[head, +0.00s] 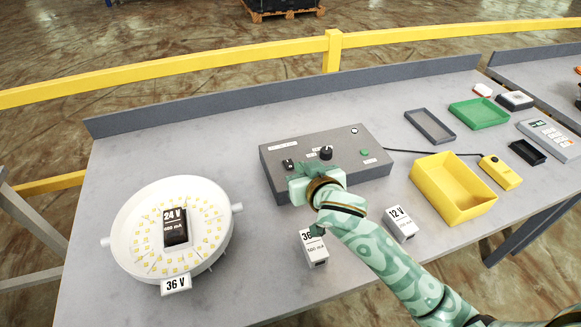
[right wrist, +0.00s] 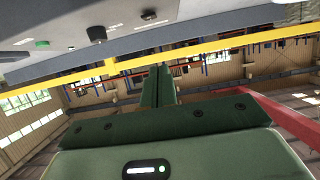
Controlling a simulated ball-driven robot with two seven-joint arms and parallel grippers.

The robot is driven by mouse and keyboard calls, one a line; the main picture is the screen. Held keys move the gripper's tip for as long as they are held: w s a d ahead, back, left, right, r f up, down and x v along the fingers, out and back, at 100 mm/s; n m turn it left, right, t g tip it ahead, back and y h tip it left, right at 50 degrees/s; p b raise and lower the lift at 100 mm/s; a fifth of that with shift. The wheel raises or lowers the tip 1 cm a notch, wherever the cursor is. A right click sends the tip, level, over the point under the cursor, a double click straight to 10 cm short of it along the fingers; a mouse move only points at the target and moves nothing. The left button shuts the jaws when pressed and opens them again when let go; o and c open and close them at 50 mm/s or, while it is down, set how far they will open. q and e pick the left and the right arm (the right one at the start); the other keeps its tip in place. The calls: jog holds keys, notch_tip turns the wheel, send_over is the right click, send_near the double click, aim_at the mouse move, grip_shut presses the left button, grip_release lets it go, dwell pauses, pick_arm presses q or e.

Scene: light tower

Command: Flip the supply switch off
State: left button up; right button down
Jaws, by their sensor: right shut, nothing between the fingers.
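The grey supply box (head: 375,143) stands on the table, with labels, a black knob (head: 326,153), a green button (head: 364,153) and a small dark switch (head: 289,163) at its left on the top face. My right gripper (head: 306,172) is over the box's front left part, close to the switch; the head view does not show whether they touch. In the right wrist view the green fingers (right wrist: 157,88) are together with nothing between them. The box face is at that view's top, with the knob (right wrist: 97,33) and switch (right wrist: 149,15) apart from the fingers. My left gripper is out of view.
A round white lamp housing (head: 128,230) with a 24 V block (head: 175,226) stands at the left. Labelled blocks, 36 V (head: 315,248) and 12 V (head: 400,224), are in front of the box. A yellow bin (head: 452,187) and green tray (head: 479,113) are at the right.

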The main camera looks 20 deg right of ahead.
jog(key=b, duration=0.4)
send_over(291, 169)
jog(key=s, duration=0.1)
jog(key=f, duration=0.4)
jog(key=shift+s+a+f, duration=0.1)
jog(key=shift+a, duration=0.2)
jog(key=shift+s+f, duration=0.2)
jog(key=shift+f, duration=0.4)
jog(key=shift+s+f, duration=0.15)
jog(key=shift+f, duration=0.45)
jog(key=shift+s+f+b, duration=0.1)
jog(key=shift+f+b, duration=0.25)
jog(key=shift+f, duration=0.1)
